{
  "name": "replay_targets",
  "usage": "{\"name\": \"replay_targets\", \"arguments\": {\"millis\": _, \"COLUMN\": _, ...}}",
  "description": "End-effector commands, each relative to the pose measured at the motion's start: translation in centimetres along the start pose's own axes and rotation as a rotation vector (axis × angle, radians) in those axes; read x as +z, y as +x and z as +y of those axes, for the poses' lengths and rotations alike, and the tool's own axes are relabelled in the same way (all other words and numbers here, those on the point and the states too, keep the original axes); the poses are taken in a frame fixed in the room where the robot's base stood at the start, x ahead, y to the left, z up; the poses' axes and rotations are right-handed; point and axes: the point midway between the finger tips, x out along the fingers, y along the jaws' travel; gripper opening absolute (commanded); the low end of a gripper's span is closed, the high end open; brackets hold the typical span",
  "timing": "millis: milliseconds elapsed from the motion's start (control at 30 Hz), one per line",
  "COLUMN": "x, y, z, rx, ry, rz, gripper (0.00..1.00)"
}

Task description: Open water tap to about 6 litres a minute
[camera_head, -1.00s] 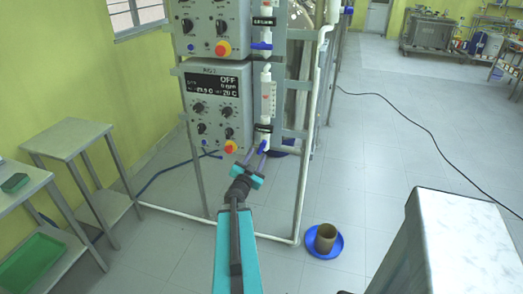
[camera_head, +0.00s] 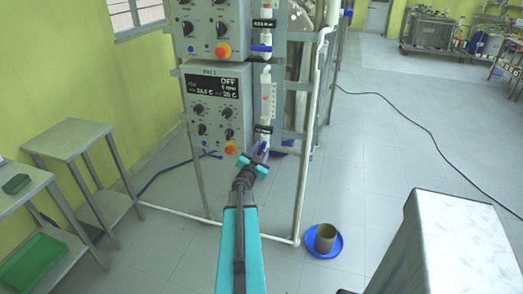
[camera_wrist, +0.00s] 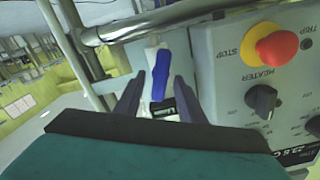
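The water tap's blue handle (camera_wrist: 161,75) shows in the wrist view, lying lengthwise between my two dark fingers. My gripper (camera_wrist: 157,92) is open, with one finger on each side of the handle and a visible gap to each. In the head view my gripper (camera_head: 259,149) is at the bottom of the white flow tube (camera_head: 266,95), where the handle is mostly hidden by the fingers. A small black display (camera_head: 263,129) sits just above the tap; its reading is too small to tell.
The grey control box (camera_head: 217,105) with knobs and a red stop button stands close left of the tap. Metal frame posts (camera_head: 303,180) stand to the right. A second blue tap (camera_head: 261,48) is higher up. A brown pot (camera_head: 325,238) in a blue dish is on the floor.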

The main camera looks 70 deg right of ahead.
Motion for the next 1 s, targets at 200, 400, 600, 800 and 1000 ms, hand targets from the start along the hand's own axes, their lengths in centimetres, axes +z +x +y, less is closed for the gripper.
{"name": "replay_targets", "arguments": {"millis": 200, "x": -0.02, "y": -0.01, "z": 0.01, "rx": 0.000, "ry": 0.000, "rz": 0.000, "gripper": 0.33}}
{"name": "replay_targets", "arguments": {"millis": 400, "x": -0.02, "y": -0.01, "z": 0.02, "rx": 0.000, "ry": 0.000, "rz": 0.000, "gripper": 0.00}}
{"name": "replay_targets", "arguments": {"millis": 600, "x": 0.11, "y": -0.03, "z": 0.12, "rx": 0.000, "ry": 0.030, "rz": 0.001, "gripper": 0.00}}
{"name": "replay_targets", "arguments": {"millis": 800, "x": 0.01, "y": -0.01, "z": 0.15, "rx": 0.000, "ry": 0.101, "rz": 0.002, "gripper": 0.00}}
{"name": "replay_targets", "arguments": {"millis": 1000, "x": -0.08, "y": 0.01, "z": 0.11, "rx": 0.001, "ry": 0.105, "rz": 0.001, "gripper": 0.00}}
